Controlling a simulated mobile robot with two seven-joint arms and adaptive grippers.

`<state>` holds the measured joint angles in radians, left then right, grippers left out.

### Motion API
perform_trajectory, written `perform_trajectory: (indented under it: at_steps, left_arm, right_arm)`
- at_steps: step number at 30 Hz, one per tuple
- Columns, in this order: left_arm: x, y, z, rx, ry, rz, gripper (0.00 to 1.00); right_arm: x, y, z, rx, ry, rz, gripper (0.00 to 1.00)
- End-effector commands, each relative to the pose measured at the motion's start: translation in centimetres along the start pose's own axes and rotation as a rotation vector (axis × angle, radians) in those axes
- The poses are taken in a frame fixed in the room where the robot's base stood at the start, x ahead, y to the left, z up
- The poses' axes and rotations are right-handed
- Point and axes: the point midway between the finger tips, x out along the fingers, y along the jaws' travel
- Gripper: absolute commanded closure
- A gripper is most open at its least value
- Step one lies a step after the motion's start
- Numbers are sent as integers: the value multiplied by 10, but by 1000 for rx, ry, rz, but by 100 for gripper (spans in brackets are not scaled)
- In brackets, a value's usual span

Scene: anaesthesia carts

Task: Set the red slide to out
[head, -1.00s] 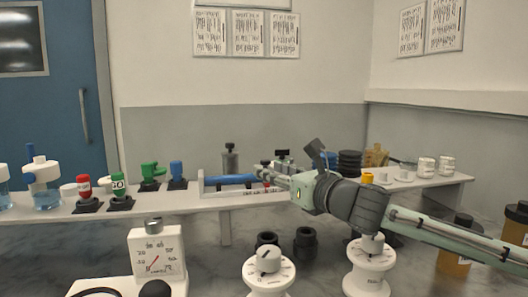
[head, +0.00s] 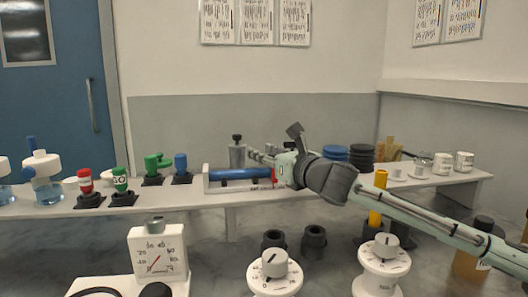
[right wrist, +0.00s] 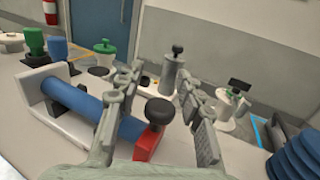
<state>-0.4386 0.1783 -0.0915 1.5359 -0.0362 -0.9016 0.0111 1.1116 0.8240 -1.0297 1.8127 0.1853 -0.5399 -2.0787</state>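The red slide (right wrist: 150,142) is a red block with a black round knob (right wrist: 160,111), at the right end of a blue cylinder (right wrist: 90,107) in a white holder (right wrist: 42,105). In the head view the blue cylinder (head: 240,174) lies in its holder on the white shelf, and a little red (head: 274,176) shows beside my gripper. My right gripper (right wrist: 160,80) is open. In the right wrist view its fingers stand on either side of the knob, with gaps visible; I cannot tell whether they reach its depth. My left gripper is not in view.
A grey bottle (head: 237,152) stands behind the blue cylinder. Green (head: 152,166) and blue (head: 181,165) knobbed items stand to its left, and dark blue discs (head: 335,153) to its right. White dials (head: 274,272) stand below, in front of the shelf (head: 215,207).

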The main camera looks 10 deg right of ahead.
Motion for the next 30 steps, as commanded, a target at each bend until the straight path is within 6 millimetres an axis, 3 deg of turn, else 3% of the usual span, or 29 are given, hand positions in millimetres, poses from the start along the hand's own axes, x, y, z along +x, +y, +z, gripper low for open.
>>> perform_trajectory:
  at_steps: [5,15,25,30]
  left_arm:
    - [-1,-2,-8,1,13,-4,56]
    - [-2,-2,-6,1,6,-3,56]
    - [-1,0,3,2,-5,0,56]
    - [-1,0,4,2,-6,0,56]
  right_arm:
    - [0,0,0,0,0,0,63]
    - [0,0,0,0,0,0,100]
    - [0,-1,0,0,0,-1,100]
    - [-11,-28,0,-4,1,-6,100]
